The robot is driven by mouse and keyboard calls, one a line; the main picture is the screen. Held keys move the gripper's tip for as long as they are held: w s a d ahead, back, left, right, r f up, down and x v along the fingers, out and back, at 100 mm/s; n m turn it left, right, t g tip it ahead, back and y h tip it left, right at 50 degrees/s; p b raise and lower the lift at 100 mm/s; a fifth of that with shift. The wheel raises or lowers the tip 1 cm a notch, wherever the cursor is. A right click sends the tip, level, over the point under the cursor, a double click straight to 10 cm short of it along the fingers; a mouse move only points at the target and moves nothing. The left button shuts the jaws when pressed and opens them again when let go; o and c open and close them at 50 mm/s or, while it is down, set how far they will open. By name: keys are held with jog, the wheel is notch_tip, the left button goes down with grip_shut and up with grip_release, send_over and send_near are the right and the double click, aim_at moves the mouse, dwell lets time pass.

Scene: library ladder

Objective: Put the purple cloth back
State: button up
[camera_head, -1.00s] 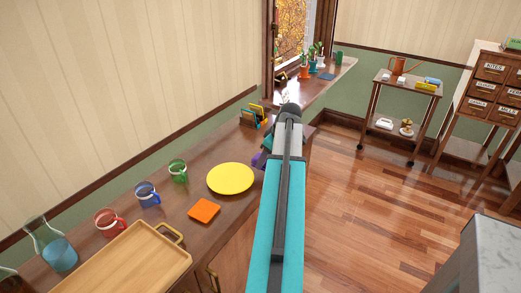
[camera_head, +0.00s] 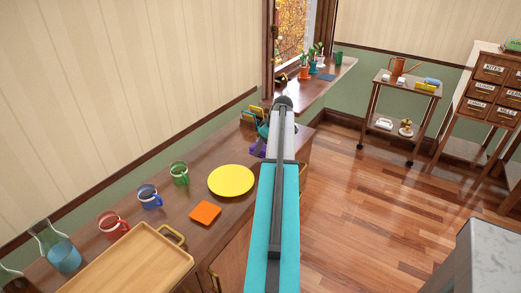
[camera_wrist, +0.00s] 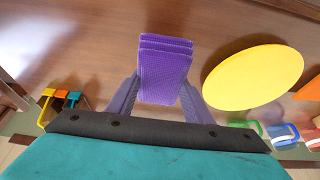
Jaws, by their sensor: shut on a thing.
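The purple cloth (camera_wrist: 164,68) is a folded, ribbed pad in the middle of the wrist view. My gripper (camera_wrist: 162,92) is shut on it, with a purple-grey finger on each side. In the head view only a small purple patch (camera_head: 257,150) shows left of my arm, above the far end of the counter; my arm hides the rest. A small rack (camera_wrist: 58,110) with yellow, orange and teal folded pieces stands at the left in the wrist view. The same rack (camera_head: 252,115) shows behind my gripper in the head view.
A yellow plate (camera_head: 231,180) and an orange square (camera_head: 205,213) lie nearer on the counter. Green (camera_head: 179,173), blue (camera_head: 150,197) and red (camera_head: 112,225) mugs line the wall side, near a wooden tray (camera_head: 140,262).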

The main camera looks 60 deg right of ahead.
jog(key=shift+w+d+f, duration=0.15)
jog(key=shift+w+d, duration=0.8)
jog(key=shift+d, duration=0.2)
jog(key=shift+p, duration=0.3)
jog(key=shift+f+p, duration=0.6)
jog(key=shift+f, duration=1.15)
jog(key=shift+f, duration=0.2)
jog(key=o, duration=0.9)
jog(key=shift+o, duration=0.2)
jog(key=shift+r, duration=0.15)
